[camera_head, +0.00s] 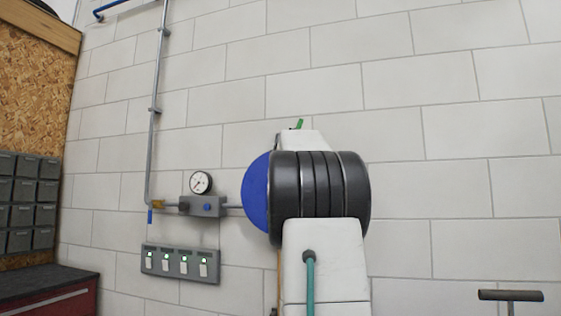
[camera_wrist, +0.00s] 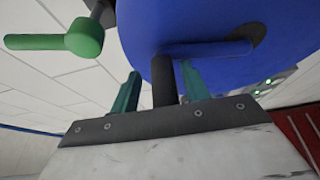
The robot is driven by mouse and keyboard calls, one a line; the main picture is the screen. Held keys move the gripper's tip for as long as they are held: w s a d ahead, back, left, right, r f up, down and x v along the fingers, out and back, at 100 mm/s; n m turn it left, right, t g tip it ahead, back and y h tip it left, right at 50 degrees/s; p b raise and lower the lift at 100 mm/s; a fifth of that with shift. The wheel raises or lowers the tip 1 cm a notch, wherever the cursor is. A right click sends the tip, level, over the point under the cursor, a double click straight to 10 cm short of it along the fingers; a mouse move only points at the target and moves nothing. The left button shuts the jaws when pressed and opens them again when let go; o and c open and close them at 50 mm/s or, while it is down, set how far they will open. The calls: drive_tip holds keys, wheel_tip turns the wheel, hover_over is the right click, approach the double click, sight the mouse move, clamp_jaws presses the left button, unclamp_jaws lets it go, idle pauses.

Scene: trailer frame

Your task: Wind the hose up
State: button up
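The blue reel disc (camera_head: 256,192) is by the wall in the head view, its right side hidden behind my white and black arm. In the wrist view the disc (camera_wrist: 200,22) fills the top, with a blue bar (camera_wrist: 210,48) across its lower part. A green crank handle (camera_wrist: 55,42) sticks out to the left; a green tip (camera_head: 299,124) shows above my arm. My gripper (camera_wrist: 161,82) has its teal fingers apart below the disc. A dark post stands between them; I cannot tell whether they touch it. The green handle is outside the fingers. No hose is clearly identifiable.
A gauge (camera_head: 200,183) and grey valve box (camera_head: 204,207) are on the tiled wall left of the disc, with a switch panel (camera_head: 181,263) below. Grey bins (camera_head: 28,190) and a dark-topped bench (camera_head: 45,285) are far left. A T-shaped bar (camera_head: 510,296) is lower right.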

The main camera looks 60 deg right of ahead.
drive_tip(key=v, duration=0.7)
drive_tip(key=shift+s+a, duration=0.25)
drive_tip(key=shift+a, duration=0.05)
